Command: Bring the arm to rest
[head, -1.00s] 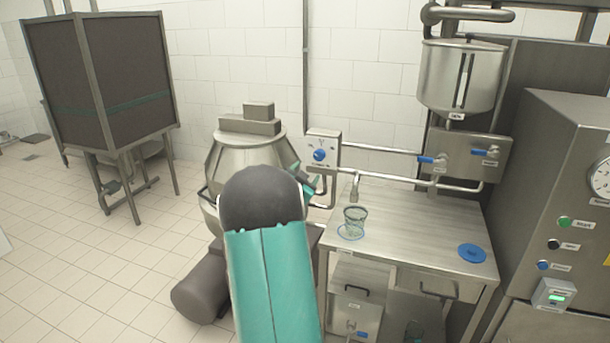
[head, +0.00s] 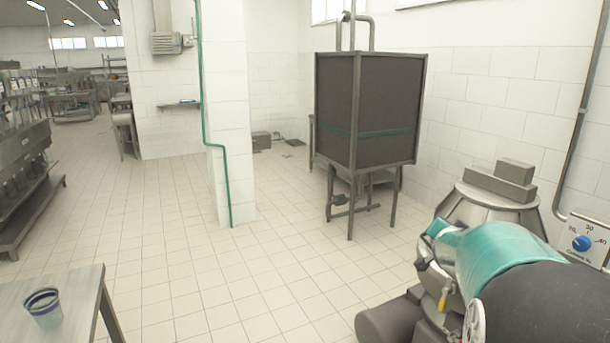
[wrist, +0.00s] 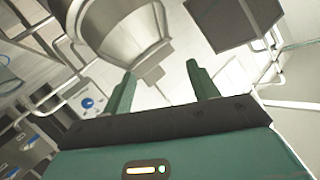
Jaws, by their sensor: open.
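My gripper (wrist: 161,85) shows in the wrist view with its two green fingers spread and nothing between them. In the head view my teal and dark arm is bent across the lower right corner, in front of a steel cone-shaped vessel; I cannot make out the fingers there. A clear cup with a purple rim (head: 43,307) stands upright on a steel table (head: 85,290) at the lower left, well apart from my arm.
The steel vessel (head: 478,214) stands close to my arm, and it also shows beyond the fingers in the wrist view (wrist: 130,35). A dial box (head: 585,243) is at the right edge. A dark cabinet on legs (head: 390,110) stands behind. The tiled floor in the middle is clear.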

